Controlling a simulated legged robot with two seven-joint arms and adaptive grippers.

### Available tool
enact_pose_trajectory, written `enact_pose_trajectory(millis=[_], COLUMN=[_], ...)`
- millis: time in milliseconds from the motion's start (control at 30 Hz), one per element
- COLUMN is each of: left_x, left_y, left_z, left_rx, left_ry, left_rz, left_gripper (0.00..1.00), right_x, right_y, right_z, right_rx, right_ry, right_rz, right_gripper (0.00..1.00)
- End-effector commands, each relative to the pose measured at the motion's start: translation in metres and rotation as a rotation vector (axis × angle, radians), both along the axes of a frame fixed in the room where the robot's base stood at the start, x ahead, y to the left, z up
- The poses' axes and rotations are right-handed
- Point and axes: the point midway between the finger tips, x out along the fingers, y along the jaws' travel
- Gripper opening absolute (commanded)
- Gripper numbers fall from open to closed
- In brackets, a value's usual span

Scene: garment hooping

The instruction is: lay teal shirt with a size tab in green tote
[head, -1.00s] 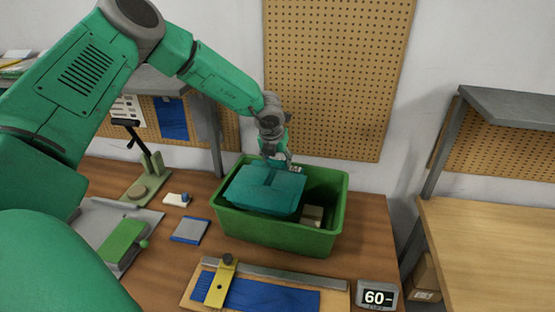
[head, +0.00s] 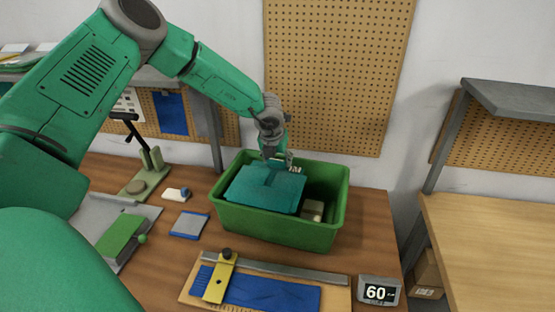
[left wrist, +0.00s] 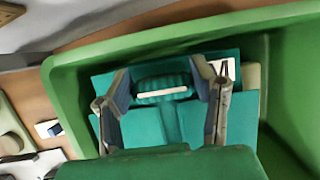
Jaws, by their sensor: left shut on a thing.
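The folded teal shirt (head: 262,188) is inside the green tote (head: 281,228), toward its left side, lying roughly flat. My left gripper (head: 278,160) reaches down over the shirt's back edge and is shut on it. In the left wrist view, the fingers (left wrist: 163,92) stand either side of the gathered, ribbed collar of the shirt (left wrist: 146,129). A white size tab with a dark letter (left wrist: 223,70) shows beside the right finger, and it also shows in the head view (head: 295,170). Whether the shirt touches the tote's floor is hidden. My right gripper is not in view.
A small tan box (head: 312,210) lies in the tote's right part. A blue-grey pad (head: 189,225) lies left of the tote. A pegboard (head: 335,75) stands behind.

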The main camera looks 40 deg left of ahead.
Motion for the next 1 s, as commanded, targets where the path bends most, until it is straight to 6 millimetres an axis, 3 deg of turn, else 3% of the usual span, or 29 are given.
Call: enact_pose_trajectory(millis=[1000], left_x=[0.0], left_y=[-0.001], left_z=[-0.031], left_rx=[0.0], left_ry=[-0.001], left_rz=[0.0], left_gripper=[0.17], right_x=[0.0], right_y=[0.0], right_z=[-0.022], right_rx=[0.0], right_ry=[0.0], right_rz=[0.0], right_gripper=[0.52])
